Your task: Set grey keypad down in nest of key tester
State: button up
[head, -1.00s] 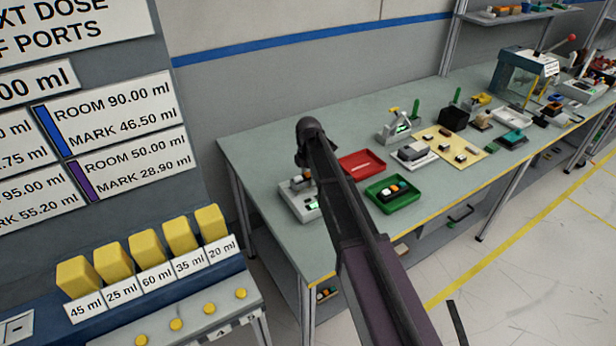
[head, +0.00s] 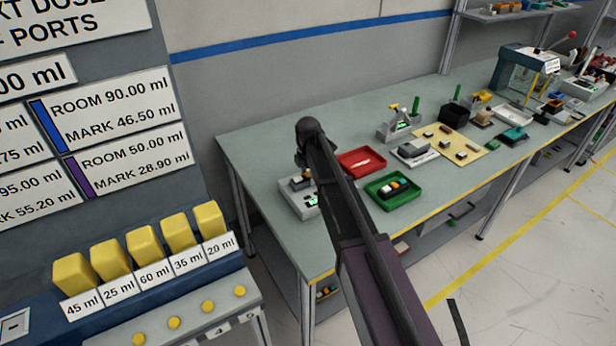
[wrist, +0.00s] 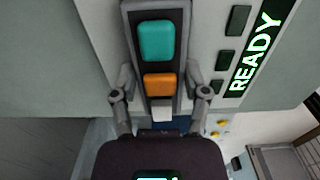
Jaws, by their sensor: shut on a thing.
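The grey keypad (wrist: 156,42) is a long dark housing with a teal, an orange and a white key in a row, seen in the wrist view. My gripper (wrist: 160,98) is shut on its sides near the orange key. The keypad is over the pale key tester (wrist: 205,45), whose lit display reads READY. In the head view the key tester (head: 288,205) stands at the near left of the bench, partly behind my arm. The nest is hidden under the keypad, and I cannot tell whether the keypad touches or sits in it.
A red tray (head: 346,168) and a green tray (head: 400,206) with a multi-coloured part lie right of the tester. A grey fixture (head: 399,132) and a yellow mat (head: 466,156) are farther right. The bench's left end is clear.

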aim_at(308, 174)
jog(key=shift+f+b, duration=0.35)
jog(key=shift+f, duration=0.05)
jog(key=o, duration=1.3)
jog(key=shift+r, duration=0.15)
notch_tip(308, 174, up, 8)
jog(key=p, duration=0.8)
dwell(0.5)
